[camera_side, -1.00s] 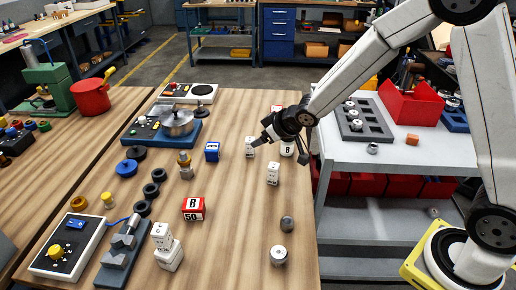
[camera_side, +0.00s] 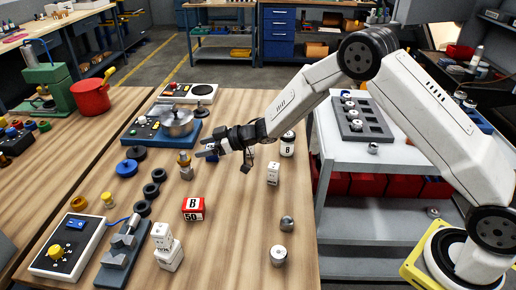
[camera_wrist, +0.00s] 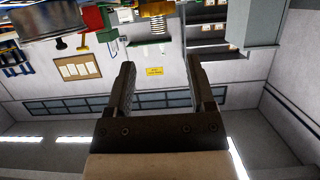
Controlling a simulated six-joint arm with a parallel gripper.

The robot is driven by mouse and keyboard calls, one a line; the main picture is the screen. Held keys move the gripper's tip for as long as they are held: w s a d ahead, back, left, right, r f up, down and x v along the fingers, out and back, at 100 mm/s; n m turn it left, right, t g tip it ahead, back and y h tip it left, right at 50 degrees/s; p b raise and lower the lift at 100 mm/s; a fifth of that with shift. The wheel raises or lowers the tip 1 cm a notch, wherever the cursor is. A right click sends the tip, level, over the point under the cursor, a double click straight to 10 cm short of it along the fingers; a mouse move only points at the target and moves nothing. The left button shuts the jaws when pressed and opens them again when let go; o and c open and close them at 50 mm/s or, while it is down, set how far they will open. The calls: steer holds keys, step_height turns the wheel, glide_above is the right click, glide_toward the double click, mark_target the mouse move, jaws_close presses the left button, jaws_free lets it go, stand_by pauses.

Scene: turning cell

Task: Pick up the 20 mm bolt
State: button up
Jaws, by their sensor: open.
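A small upright brass-and-steel piece (camera_side: 185,166) stands on the wooden table, left of my gripper (camera_side: 203,153) in the side view. It may be the 20 mm bolt, but it is too small to be sure. My gripper lies roughly level, pointing left, with its tips close to the piece's upper right. I cannot tell the exact gap. In the wrist view my gripper (camera_wrist: 160,72) is open with nothing between its fingers. This view is upside down.
Black rings (camera_side: 151,190), a blue knobbed disc (camera_side: 126,168) and a pan on a blue unit (camera_side: 177,124) stand around. A red-and-white block (camera_side: 193,209) is in front.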

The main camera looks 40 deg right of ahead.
mark_target(184, 153)
steer(key=shift+x, duration=1.3)
steer(key=shift+f+x, duration=0.2)
steer(key=shift+x, duration=2.35)
jaws_close()
steer(key=shift+r, duration=0.1)
